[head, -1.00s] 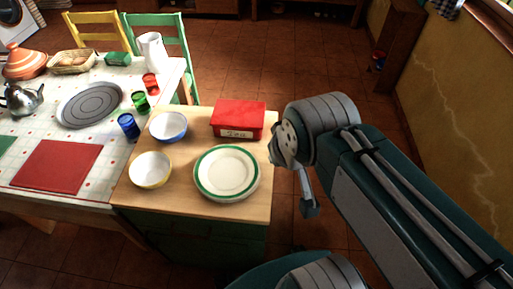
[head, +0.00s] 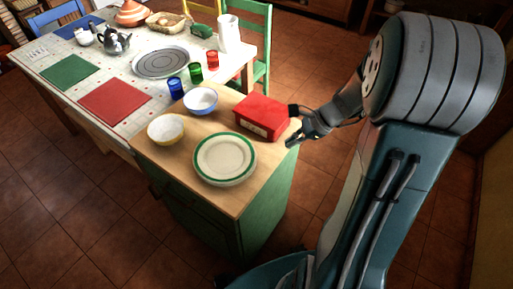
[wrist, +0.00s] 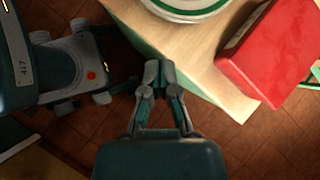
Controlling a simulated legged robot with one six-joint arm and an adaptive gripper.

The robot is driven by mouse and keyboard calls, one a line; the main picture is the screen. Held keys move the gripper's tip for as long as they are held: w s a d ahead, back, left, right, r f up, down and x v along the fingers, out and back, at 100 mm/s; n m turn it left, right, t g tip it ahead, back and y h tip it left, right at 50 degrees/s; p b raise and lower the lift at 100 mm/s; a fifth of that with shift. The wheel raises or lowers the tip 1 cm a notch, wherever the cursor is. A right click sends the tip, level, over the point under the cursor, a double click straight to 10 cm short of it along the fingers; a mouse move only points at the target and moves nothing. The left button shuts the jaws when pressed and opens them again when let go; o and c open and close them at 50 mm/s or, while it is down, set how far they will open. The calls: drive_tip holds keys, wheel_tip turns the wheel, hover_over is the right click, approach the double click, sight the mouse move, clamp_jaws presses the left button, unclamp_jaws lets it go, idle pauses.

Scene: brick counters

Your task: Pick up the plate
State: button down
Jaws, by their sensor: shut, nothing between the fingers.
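The plate (head: 225,158) is white with a green rim band and lies on the wooden counter top, seemingly on top of another plate. In the wrist view only part of its rim (wrist: 186,10) shows at the top edge. My gripper (head: 291,126) is by the right edge of the counter, to the right of the plate and close to the red box. In the wrist view my gripper (wrist: 159,72) has its fingertips together by the counter corner, apart from the plate. It holds nothing.
The red box (head: 263,117) stands behind the plate, near my gripper. A laid table (head: 130,77) with several glasses adjoins at the left.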

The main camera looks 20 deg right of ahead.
sight(253, 159)
drive_tip(key=d+f+m+t, duration=0.1)
drive_tip(key=d+f+m, duration=0.2)
drive_tip(key=shift+y, duration=0.4)
drive_tip(key=x, duration=0.9)
drive_tip(key=shift+w+a+f, duration=0.1)
drive_tip(key=shift+w+a, duration=0.1)
drive_tip(key=shift+w, duration=0.2)
drive_tip(key=shift+w+a+f, duration=0.1)
drive_tip(key=shift+w+a, duration=0.15)
drive_tip(key=shift+a, duration=0.25)
drive_tip(key=shift+w+a+f, duration=0.1)
drive_tip(key=shift+w+a, duration=0.2)
drive_tip(key=shift+a, duration=0.25)
drive_tip(key=shift+w+a, duration=0.35)
drive_tip(key=shift+a, duration=0.45)
drive_tip(key=shift+a, duration=0.1)
drive_tip(key=shift+w+a, duration=0.35)
drive_tip(key=shift+a, duration=0.45)
drive_tip(key=shift+w+a, duration=0.3)
drive_tip(key=shift+a, duration=0.45)
drive_tip(key=shift+w+a, duration=0.35)
drive_tip(key=shift+a, duration=0.45)
